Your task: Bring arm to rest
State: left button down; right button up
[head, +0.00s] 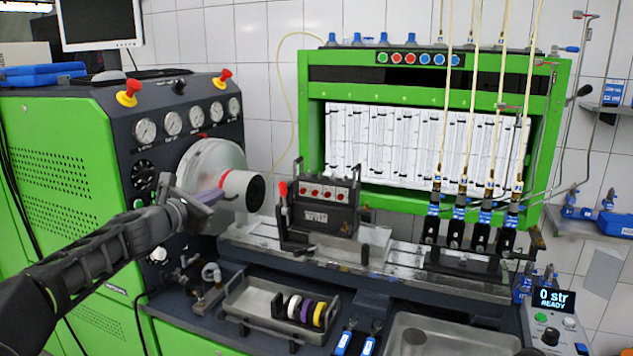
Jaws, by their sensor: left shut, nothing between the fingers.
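My left arm reaches in from the lower left. My left gripper (208,196) is shut and empty. In the picture it is in front of the left part of the test bench, just left of the white drive cylinder with a red ring and dark end (243,190). I cannot tell whether the gripper touches the cylinder. My right gripper is not in view.
A clear round guard (208,160) is behind the gripper. Gauges (172,123) and red knobs (127,93) sit above. A black fixture (322,212) stands on the bench rail. A tray (262,300) with coloured rings (306,310) lies below. A display (553,300) reads "0 str READY".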

pick_arm(q)
jog(key=s+d+f+m+g+y, duration=0.1)
jog(key=s+f+m+g, duration=0.15)
jog(key=f, duration=0.65)
jog(key=s+f+m+g+y, duration=0.1)
jog(key=f+m, duration=0.2)
jog(key=f, duration=0.5)
jog(key=s+d+f+m+g+y, duration=0.1)
jog(key=s+f+m+g, duration=0.15)
jog(key=f, duration=0.65)
jog(key=s+d+f+m+g, duration=0.15)
jog(key=s+f+m, duration=0.3)
jog(key=f, duration=0.45)
jog(key=s+d+f+m+g, duration=0.1)
jog(key=s+d+f+m, duration=0.15)
jog(key=s+f, duration=0.5)
jog(key=s+d+f+m+g, duration=0.2)
jog(key=s+f, duration=0.4)
jog(key=s, duration=0.5)
jog(key=s+d+f+m+g+h, duration=0.1)
jog(key=s+d+f+m, duration=0.3)
jog(key=s, duration=0.7)
jog(key=s+d+f+m+g, duration=0.3)
jog(key=s+f, duration=0.4)
jog(key=s, duration=0.5)
jog(key=shift+d+f+m+g, duration=0.35)
jog(key=shift+m+g, duration=0.1)
jog(key=shift+m, duration=0.25)
